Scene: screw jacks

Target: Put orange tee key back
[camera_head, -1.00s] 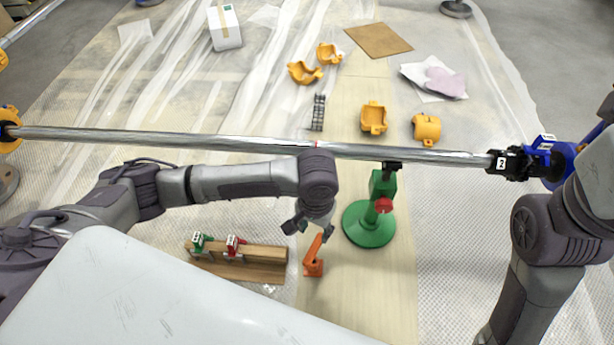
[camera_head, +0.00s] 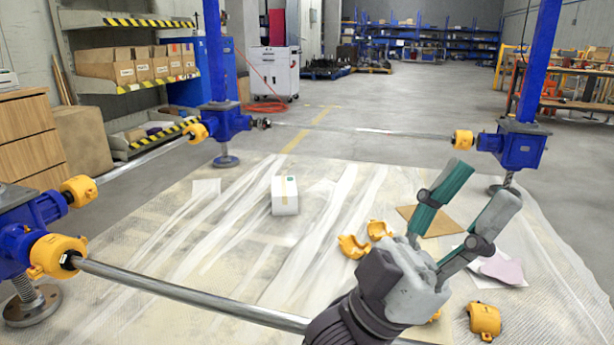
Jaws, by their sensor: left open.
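My left gripper (camera_head: 484,184) is raised in front of the camera, right of the middle. Its two fingers are spread wide and point up, with nothing between them. My right gripper is not in view.
A steel shaft (camera_head: 190,294) runs from the blue screw jack (camera_head: 45,212) at left toward my left wrist. Yellow coupling covers (camera_head: 484,320), a cardboard sheet (camera_head: 437,222) and a white box (camera_head: 285,195) lie on the sheeted floor. Shelves (camera_head: 135,60) stand behind.

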